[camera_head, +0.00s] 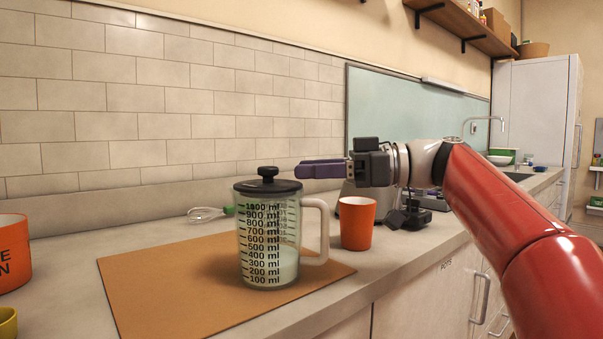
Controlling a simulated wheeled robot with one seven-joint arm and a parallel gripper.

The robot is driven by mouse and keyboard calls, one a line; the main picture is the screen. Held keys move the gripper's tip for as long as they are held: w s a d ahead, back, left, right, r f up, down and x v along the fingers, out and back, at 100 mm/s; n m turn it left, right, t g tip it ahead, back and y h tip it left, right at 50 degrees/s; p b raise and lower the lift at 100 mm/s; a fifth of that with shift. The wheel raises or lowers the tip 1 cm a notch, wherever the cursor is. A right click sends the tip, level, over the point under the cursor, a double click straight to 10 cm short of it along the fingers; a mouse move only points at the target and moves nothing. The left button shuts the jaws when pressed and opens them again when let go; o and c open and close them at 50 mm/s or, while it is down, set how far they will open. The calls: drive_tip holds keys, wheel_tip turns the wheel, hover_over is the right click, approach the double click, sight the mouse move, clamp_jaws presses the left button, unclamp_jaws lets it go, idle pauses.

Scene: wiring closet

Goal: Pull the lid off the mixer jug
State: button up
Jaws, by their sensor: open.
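The mixer jug (268,245) is clear with black millilitre marks and a white handle on its right side. It stands upright on a brown mat (180,290) and holds a little pale content at the bottom. Its black lid (268,186) with a round knob (268,172) sits on the rim. My gripper (298,170) has purple fingers pointing left, at about knob height and to the right of the knob in the picture. It is open and holds nothing that I can see. Whether the fingertips are level in depth with the knob is unclear.
An orange cup (356,222) stands right of the jug, with dark objects (408,215) beyond it. A whisk (204,213) lies behind the mat by the tiled wall. An orange container (12,252) and a yellow cup (7,322) are at the left edge. The mat's left part is clear.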

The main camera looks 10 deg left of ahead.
sight(268, 167)
drive_tip(key=a, duration=0.5)
drive_tip(key=a+p, duration=0.1)
drive_tip(key=a, duration=0.1)
drive_tip(key=shift+s+a+f, duration=0.15)
drive_tip(key=shift+s+a, duration=0.1)
drive_tip(key=shift+s, duration=0.05)
drive_tip(key=c, duration=1.1)
drive_tip(key=shift+r+p, duration=0.4)
drive_tip(key=shift+r, duration=0.35)
drive_tip(key=shift+r+p, duration=0.75)
drive_tip(key=shift+r, duration=0.45)
